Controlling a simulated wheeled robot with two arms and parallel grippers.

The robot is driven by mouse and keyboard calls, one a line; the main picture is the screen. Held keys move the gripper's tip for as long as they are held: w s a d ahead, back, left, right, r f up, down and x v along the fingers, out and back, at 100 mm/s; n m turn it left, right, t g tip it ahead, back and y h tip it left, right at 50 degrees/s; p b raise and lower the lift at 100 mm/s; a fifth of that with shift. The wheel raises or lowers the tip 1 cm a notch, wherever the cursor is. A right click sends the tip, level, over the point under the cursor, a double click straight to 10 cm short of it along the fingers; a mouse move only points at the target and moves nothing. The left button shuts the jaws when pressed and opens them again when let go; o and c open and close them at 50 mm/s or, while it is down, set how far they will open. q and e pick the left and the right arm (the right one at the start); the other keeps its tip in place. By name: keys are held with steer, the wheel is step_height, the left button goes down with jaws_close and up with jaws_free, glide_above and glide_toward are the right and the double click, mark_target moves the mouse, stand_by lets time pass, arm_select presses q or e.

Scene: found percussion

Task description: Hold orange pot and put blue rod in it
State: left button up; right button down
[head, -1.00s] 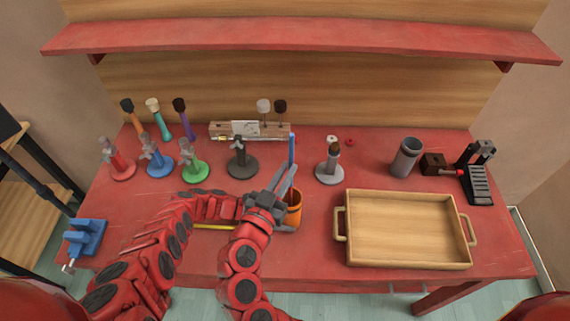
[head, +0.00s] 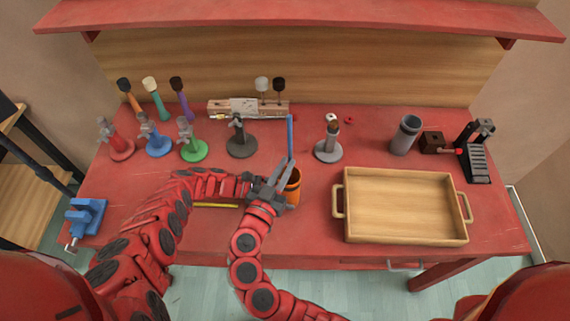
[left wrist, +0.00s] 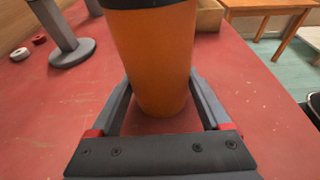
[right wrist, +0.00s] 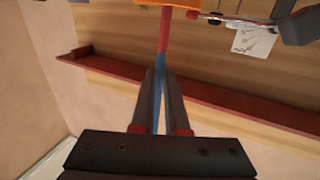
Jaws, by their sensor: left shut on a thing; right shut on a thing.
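The orange pot (head: 295,188) stands upright near the middle of the table, with a dark rim. My left gripper (head: 284,201) is shut around its side; the left wrist view shows the pot (left wrist: 155,60) between the fingers. The blue rod (head: 290,137) is upright above the pot in the head view. My right gripper (head: 286,174) is shut on it. In the right wrist view, the rod (right wrist: 163,62) has a red end pointing at an orange edge. My grippers hide the rod's lower part in the head view, so I cannot tell whether its end is inside the pot.
A wooden tray (head: 405,235) stands right of the pot. A grey stand (head: 328,151) and a dark stand (head: 241,148) are behind it. Several coloured stands are at the left, a grey cup (head: 405,136) at the right. A yellow stick (head: 215,206) lies left of the pot.

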steer(key=shift+f, duration=0.3)
steer(key=c, duration=0.8)
jaws_free()
steer(key=shift+w, duration=0.1)
steer(key=shift+c, duration=0.2)
steer(key=shift+r, duration=0.15)
steer(key=v, duration=1.2)
